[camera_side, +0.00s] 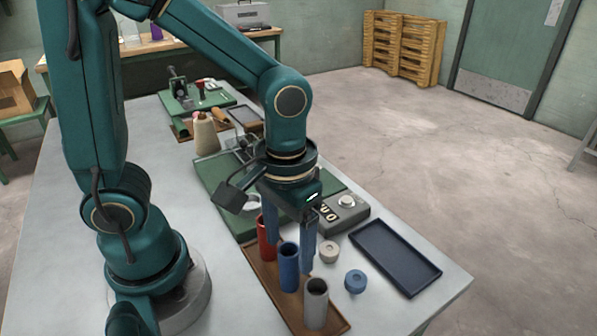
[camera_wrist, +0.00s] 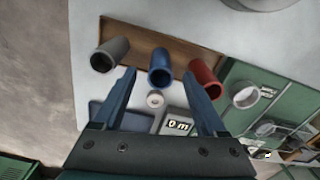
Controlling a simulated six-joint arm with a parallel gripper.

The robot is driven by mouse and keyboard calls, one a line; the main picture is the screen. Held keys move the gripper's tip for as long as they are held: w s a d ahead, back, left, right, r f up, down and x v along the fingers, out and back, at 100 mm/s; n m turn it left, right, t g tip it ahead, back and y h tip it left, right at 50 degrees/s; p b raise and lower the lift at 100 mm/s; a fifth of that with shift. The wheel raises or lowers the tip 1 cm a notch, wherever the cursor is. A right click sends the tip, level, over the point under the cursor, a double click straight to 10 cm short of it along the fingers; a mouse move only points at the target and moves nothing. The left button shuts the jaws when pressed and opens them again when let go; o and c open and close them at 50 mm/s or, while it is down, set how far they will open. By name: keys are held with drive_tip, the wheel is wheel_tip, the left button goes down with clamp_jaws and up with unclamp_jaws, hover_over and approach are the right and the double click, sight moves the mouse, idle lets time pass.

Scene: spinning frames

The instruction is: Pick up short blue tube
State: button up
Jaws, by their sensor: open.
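A short blue tube (camera_side: 289,269) stands upright on a brown wooden tray (camera_side: 262,272), between a red tube (camera_side: 265,240) and a grey tube (camera_side: 316,306). My gripper (camera_side: 290,255) points down over the row with its two blue fingers apart. In the wrist view the blue tube (camera_wrist: 161,69) shows between the fingertips of my gripper (camera_wrist: 160,73), with nothing held. The grey tube (camera_wrist: 110,54) is to its left and the red tube (camera_wrist: 203,78) to its right. I cannot tell how far the fingertips are from the blue tube.
A beige ring (camera_side: 329,251) and a blue ring (camera_side: 355,281) lie on the table right of the tubes. A dark blue tray (camera_side: 395,257) lies farther right. A grey device with a display (camera_side: 345,212) and a green mat (camera_side: 207,175) are behind.

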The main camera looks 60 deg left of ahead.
sight(289, 268)
drive_tip(key=shift+f, duration=2.2)
clamp_jaws()
